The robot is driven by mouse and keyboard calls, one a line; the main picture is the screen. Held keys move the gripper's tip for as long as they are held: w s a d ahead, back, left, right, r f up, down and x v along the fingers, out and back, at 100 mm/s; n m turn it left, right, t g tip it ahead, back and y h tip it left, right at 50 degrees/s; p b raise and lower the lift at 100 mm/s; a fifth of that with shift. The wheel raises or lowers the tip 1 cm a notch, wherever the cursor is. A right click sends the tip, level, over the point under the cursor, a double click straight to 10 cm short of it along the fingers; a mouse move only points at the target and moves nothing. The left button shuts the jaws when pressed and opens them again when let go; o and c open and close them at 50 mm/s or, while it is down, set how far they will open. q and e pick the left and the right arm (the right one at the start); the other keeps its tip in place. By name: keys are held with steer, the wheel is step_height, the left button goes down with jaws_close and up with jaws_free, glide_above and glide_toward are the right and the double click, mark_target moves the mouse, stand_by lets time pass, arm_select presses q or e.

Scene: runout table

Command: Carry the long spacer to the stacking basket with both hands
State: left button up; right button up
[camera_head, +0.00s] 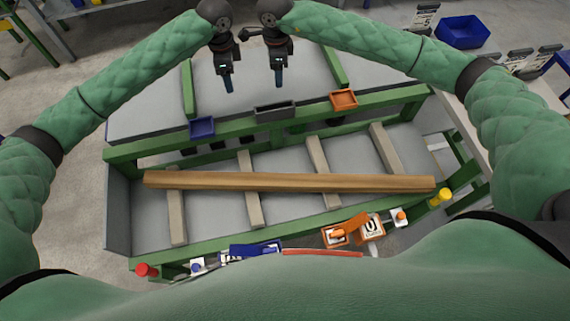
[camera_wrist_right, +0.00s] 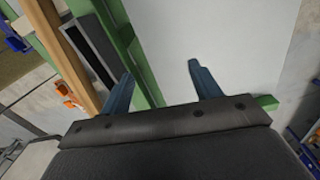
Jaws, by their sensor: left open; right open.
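The long spacer, a brown wooden beam (camera_head: 290,182), lies lengthwise across several paler cross slats inside the green-framed table (camera_head: 170,145) in the head view. A long wooden piece (camera_wrist_right: 72,55) also shows at the left of the right wrist view. My left gripper (camera_head: 228,86) and right gripper (camera_head: 279,84) hang side by side beyond the beam, over the pale far surface. Both are apart from the beam and empty. The right wrist view shows the right gripper's two blue fingers (camera_wrist_right: 160,85) spread with nothing between them. I cannot tell which thing is the stacking basket.
A blue tray (camera_head: 203,128), a dark grey tray (camera_head: 275,111) and an orange tray (camera_head: 343,99) sit along the far green rail. Red (camera_head: 147,270) and yellow (camera_head: 441,197) knobs and small boxes line the near edge. A blue bin (camera_head: 462,32) is at the upper right.

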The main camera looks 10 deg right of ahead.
step_height(320, 180, up, 12)
stand_by(0.6)
steer(key=shift+s+f, duration=0.1)
stand_by(0.4)
